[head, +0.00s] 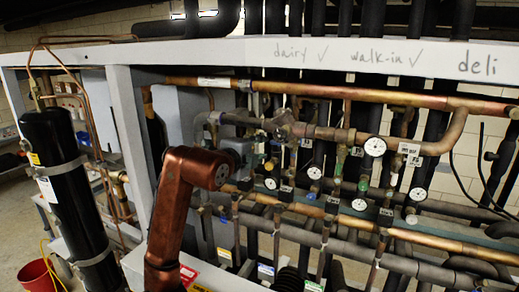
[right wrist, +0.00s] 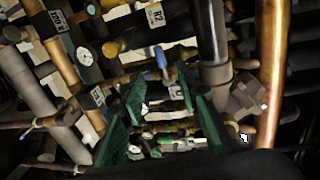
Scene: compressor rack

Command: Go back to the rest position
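My right gripper (right wrist: 162,88) shows in the right wrist view as two dark green fingers standing apart. I see nothing held between them; pipes and valves of the compressor rack show behind the gap. In the head view my reddish-brown arm rises from the bottom, left of centre, and bends at the top in front of the rack. I cannot make out the fingers clearly there among the pipes. My left gripper is in neither view.
A grey rack beam (head: 220,52) with handwritten labels crosses the top. Copper pipes (head: 350,93), round gauges (head: 375,146) and valves crowd the middle and right. A black cylinder (head: 68,190) stands at left, near a red bucket (head: 38,276). A blue-handled valve (right wrist: 161,58) lies beyond the fingers.

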